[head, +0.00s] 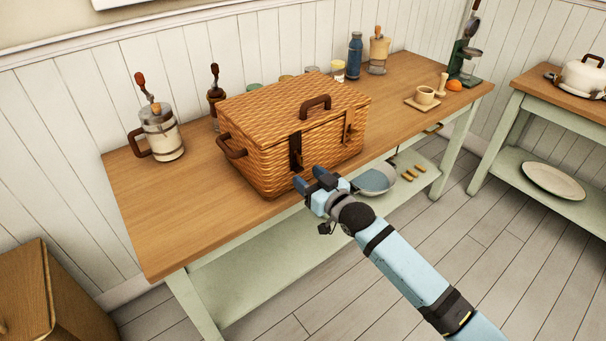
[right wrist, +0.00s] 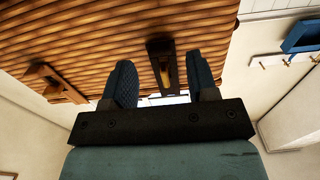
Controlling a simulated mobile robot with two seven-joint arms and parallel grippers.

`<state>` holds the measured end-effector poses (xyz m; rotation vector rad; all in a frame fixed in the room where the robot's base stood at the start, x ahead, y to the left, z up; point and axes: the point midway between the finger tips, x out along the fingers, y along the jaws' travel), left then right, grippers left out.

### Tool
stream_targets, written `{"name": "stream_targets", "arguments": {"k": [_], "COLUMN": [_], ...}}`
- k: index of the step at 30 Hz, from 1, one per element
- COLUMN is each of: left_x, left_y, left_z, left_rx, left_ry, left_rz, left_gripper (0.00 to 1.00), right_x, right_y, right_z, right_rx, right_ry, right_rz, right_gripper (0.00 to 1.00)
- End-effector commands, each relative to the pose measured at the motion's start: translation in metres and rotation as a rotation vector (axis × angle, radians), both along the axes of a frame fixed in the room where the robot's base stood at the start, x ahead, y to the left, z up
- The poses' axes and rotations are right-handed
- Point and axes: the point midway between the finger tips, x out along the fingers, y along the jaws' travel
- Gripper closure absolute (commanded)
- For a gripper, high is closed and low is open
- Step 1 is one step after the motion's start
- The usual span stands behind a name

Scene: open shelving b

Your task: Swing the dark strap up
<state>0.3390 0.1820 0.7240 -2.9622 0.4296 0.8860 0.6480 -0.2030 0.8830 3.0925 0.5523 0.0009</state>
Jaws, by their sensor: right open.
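A woven wicker basket (head: 262,165) with its lid down stands on the wooden table. The dark strap (head: 296,151) hangs down its front face, left of a lighter tan strap (head: 348,126). My right gripper (head: 311,180) is open just in front of the basket, near the dark strap's lower end. In the right wrist view, the dark strap (right wrist: 163,68) shows between the two blue fingers (right wrist: 163,84), with no finger seen touching it. The tan strap (right wrist: 55,82) is off to the left there. My left gripper is not in view.
A jar with a brown handle (head: 160,134) stands left of the basket. A pan (head: 376,180) lies on the shelf below.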

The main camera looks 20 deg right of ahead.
Motion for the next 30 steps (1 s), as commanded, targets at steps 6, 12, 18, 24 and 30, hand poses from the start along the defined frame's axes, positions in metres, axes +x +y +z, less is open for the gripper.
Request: {"name": "stream_targets", "arguments": {"k": [6,12,18,24,30], "left_x": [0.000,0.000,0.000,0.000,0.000], "left_y": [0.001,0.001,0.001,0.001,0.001], "left_z": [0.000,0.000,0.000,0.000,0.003], "left_rx": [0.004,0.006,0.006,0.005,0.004], "left_ry": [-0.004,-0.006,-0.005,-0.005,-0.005], "left_rz": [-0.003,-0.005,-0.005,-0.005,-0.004], "left_gripper": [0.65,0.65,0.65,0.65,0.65], "right_x": [0.022,0.026,0.025,0.025,0.025], "right_y": [0.008,0.009,0.009,0.009,0.009], "right_z": [0.000,-0.001,0.000,0.000,0.001], "right_rx": [-0.001,0.000,0.000,0.000,-0.002], "right_ry": [0.000,0.001,0.001,0.001,0.005], "right_rz": [0.000,0.000,0.000,0.000,0.000], "right_gripper": [0.47,0.47,0.58,1.00,1.00]}}
